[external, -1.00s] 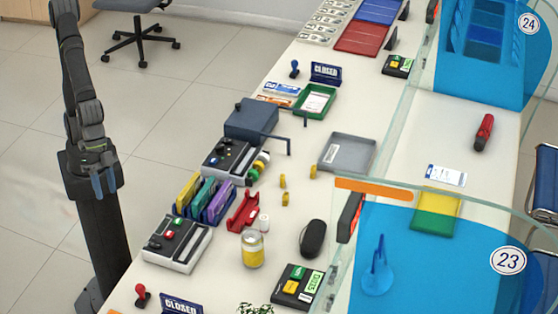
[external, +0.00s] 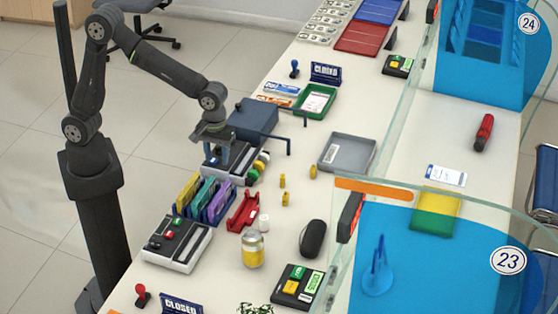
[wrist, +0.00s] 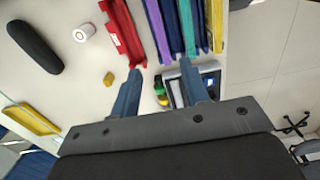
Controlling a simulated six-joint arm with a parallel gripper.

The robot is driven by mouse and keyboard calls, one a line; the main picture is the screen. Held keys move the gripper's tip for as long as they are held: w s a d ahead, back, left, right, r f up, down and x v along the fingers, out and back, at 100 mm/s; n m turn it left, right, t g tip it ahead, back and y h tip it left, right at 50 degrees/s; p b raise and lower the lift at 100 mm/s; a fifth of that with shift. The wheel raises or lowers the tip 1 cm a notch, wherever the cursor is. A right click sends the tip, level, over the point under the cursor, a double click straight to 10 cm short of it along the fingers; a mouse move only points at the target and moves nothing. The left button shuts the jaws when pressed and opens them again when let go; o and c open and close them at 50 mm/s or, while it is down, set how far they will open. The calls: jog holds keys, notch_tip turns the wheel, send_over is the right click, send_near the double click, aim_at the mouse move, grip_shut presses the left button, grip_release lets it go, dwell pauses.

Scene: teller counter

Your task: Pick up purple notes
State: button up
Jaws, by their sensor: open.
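The purple notes (external: 220,203) stand upright in the right slot of a blue rack (external: 180,213), beside teal notes (external: 201,196) and yellow notes (external: 188,190). In the wrist view the purple notes (wrist: 157,30) show ahead of my fingers, between the red tray and the teal notes. My gripper (external: 217,163) is open and points down above the counting machine just behind the rack. In the wrist view my gripper (wrist: 160,74) has nothing between its two blue fingers.
A red tray (external: 243,212) lies right of the rack. A dark blue box (external: 252,119) with a handle stands behind the counting machine (external: 230,172). A second machine (external: 177,245) is in front.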

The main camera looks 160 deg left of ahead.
aim_at(220, 194)
notch_tip(220, 194, down, 12)
jog(key=shift+s+r, duration=0.1)
jog(key=shift+r, duration=0.1)
jog(key=shift+f, duration=2.9)
jog(key=shift+c, duration=0.4)
grip_shut()
